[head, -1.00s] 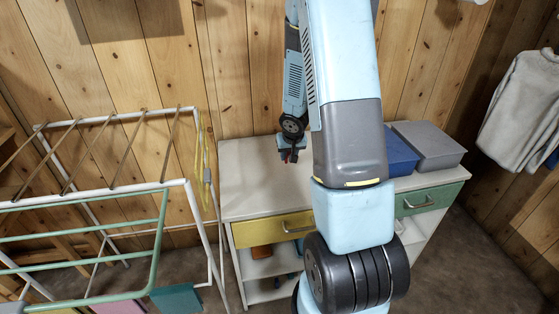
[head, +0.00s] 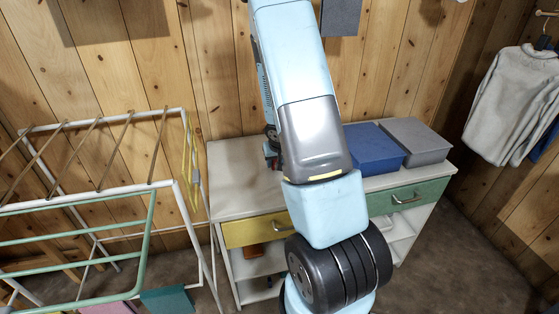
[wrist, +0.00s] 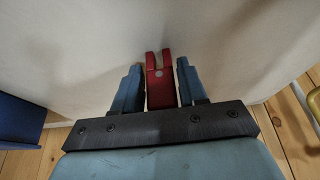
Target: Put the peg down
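The red peg (wrist: 159,84) stands between the two blue fingers of my gripper (wrist: 157,80) in the wrist view, its forked end pointing away from my wrist. The fingers lie close along both its sides, and my gripper appears shut on it. The pale top of the cabinet (head: 230,178) fills most of the wrist view beyond the peg. In the head view my gripper (head: 271,158) is low over the left part of that top, partly hidden by my arm. The peg can hardly be made out there. I cannot tell whether it touches the surface.
A blue box (head: 373,152) and a grey box (head: 416,142) sit on the cabinet's right part. A yellow drawer (head: 246,231) and a green drawer (head: 411,197) are below. A drying rack (head: 90,200) stands at left. A sweater (head: 513,100) hangs at right. Bare top surrounds my gripper.

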